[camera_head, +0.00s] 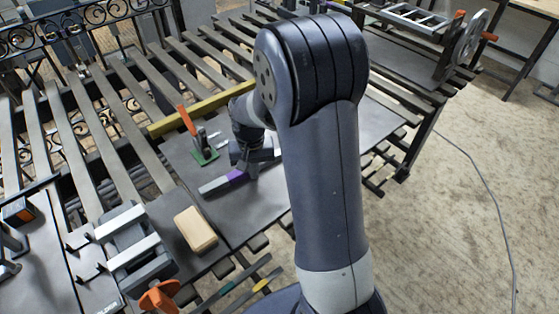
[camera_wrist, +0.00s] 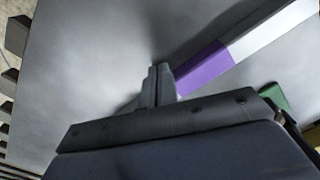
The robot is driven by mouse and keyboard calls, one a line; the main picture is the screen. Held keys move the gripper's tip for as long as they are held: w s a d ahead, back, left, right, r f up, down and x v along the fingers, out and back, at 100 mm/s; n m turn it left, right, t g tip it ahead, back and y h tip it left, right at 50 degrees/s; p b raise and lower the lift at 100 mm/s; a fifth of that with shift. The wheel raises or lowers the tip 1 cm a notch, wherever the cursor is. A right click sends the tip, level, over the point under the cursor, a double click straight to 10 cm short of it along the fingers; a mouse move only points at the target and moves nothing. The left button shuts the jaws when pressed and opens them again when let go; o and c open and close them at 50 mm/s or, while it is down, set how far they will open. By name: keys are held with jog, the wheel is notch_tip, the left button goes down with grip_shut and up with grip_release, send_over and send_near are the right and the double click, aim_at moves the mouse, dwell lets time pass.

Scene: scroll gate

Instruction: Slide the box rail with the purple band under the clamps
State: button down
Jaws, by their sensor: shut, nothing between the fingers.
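The box rail, grey with a purple band (camera_head: 237,176), lies on a dark plate (camera_head: 185,150) on the slatted bench. In the wrist view the purple band (camera_wrist: 205,67) sits just right of my fingertips, with the light grey length of rail running to the upper right. My gripper (camera_wrist: 160,84) is shut and empty, pointing down beside the rail; I cannot tell whether it touches. My gripper also shows in the head view (camera_head: 250,170), partly hidden by my arm. A clamp with an orange handle and green base (camera_head: 204,155) stands behind the rail; other clamps are not clearly visible.
A yellow bar (camera_head: 185,115) lies behind the clamp. A tan block (camera_head: 195,229) sits at the plate's front left. A grey fixture with an orange knob (camera_head: 135,250) stands further left. Black scrollwork (camera_head: 75,25) is at the back. My arm hides the bench's middle.

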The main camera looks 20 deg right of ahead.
jog(key=shift+s, duration=0.15)
jog(key=shift+s+d, duration=0.2)
jog(key=shift+s, duration=0.35)
jog(key=shift+s+d, duration=0.2)
jog(key=shift+s, duration=0.3)
jog(key=shift+r, duration=0.1)
notch_tip(320, 180, up, 8)
jog(key=p, duration=0.6)
jog(key=shift+f, duration=0.2)
notch_tip(320, 180, down, 8)
jog(key=b, duration=0.6)
jog(key=shift+f+b, duration=0.1)
jog(key=shift+b, duration=0.2)
jog(key=shift+w+a+r, duration=0.1)
jog(key=shift+w+r, duration=0.1)
jog(key=shift+w, duration=0.2)
